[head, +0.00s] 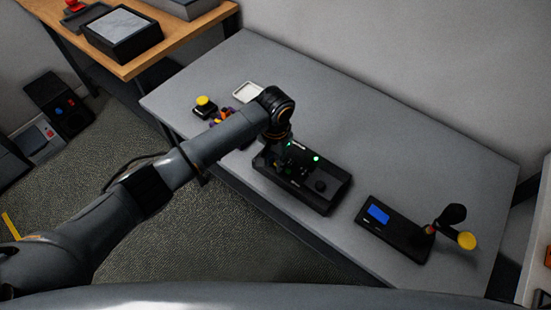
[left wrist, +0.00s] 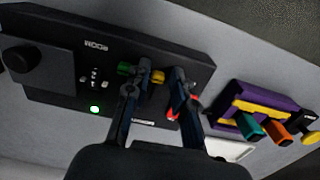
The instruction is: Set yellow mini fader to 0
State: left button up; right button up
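The black fader console (head: 325,190) lies on the grey table under my left arm; it also shows in the left wrist view (left wrist: 60,50). In that view the yellow mini fader (left wrist: 157,77) sits between the tips of my left gripper (left wrist: 156,78). The fingers are apart, and I cannot tell whether either touches the yellow cap. A green fader (left wrist: 125,68) is just outside the left finger. A red part (left wrist: 172,115) shows partly behind the right finger. In the head view the left gripper (head: 283,158) is dark and low over the console. My right gripper is not in view.
The console has a round knob (left wrist: 20,60) and a lit green light (left wrist: 95,110). A purple block with coloured parts (left wrist: 255,110) is beside it. A device with a blue screen (head: 378,214) stands to the right. The table's back right is clear.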

aim_at(275, 167)
pick_arm(q)
jog(key=shift+r, duration=0.1)
jog(key=shift+w+d+r, duration=0.1)
jog(key=shift+r, duration=0.25)
notch_tip(275, 167, up, 11)
dwell(0.5)
